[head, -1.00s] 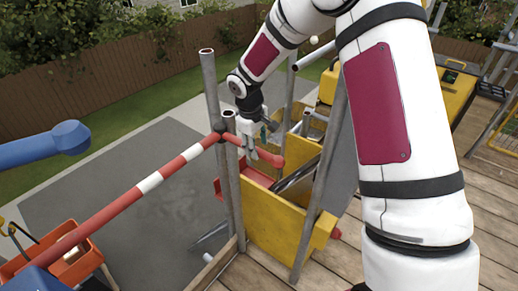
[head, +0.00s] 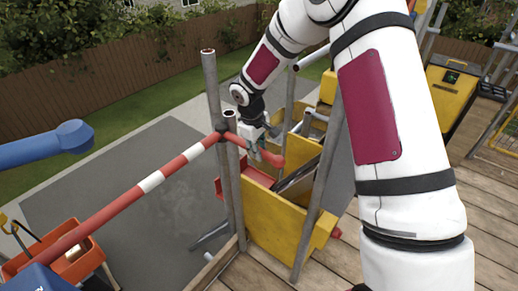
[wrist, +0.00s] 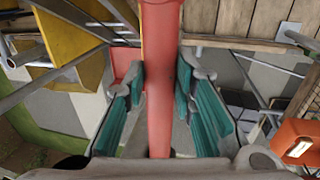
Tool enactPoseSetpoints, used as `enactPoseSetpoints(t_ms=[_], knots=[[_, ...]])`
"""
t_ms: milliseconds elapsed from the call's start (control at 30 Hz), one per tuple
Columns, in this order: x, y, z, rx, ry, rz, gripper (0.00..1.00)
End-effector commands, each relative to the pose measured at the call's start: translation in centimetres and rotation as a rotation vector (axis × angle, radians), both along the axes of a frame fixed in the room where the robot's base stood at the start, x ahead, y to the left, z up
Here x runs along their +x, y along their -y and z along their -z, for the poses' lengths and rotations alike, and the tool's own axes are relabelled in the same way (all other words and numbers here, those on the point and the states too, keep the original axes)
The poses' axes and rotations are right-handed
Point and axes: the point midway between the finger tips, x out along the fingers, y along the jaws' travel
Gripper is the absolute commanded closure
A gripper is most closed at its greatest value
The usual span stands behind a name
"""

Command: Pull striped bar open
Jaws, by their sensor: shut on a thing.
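The red-and-white striped bar (head: 110,208) runs from the lower left up to a dark collar on a grey post (head: 233,185). Its short red end (head: 270,157) sticks out past the post to the right, above a yellow-sided chute. My gripper (head: 257,153) is at this red end, just right of the post. In the wrist view, the red bar (wrist: 158,60) runs lengthwise between the teal finger pads, and my gripper (wrist: 158,90) is shut on it. The exact contact is partly hidden in the head view.
Yellow panels (head: 262,222) and a red tray stand below the bar's end. A slanted grey pole (head: 318,190) stands to the right. A blue arm-like piece (head: 45,146) and an orange bin (head: 85,258) are at left. Grey paving lies open beyond.

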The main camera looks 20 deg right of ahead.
Motion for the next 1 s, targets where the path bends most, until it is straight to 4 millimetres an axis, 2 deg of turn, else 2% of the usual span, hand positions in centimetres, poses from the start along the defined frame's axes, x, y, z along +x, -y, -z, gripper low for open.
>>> enactPoseSetpoints(t_ms=[167,367,733,1000], knots=[[-0.4,-0.6,0.0,0.000,0.000,0.035,1.00],[-1.2,-2.3,0.0,-0.001,0.000,0.140,1.00],[-2.8,-7.8,0.1,-0.001,0.001,0.472,1.00],[-2.7,-12.0,0.2,0.001,0.001,0.720,1.00]])
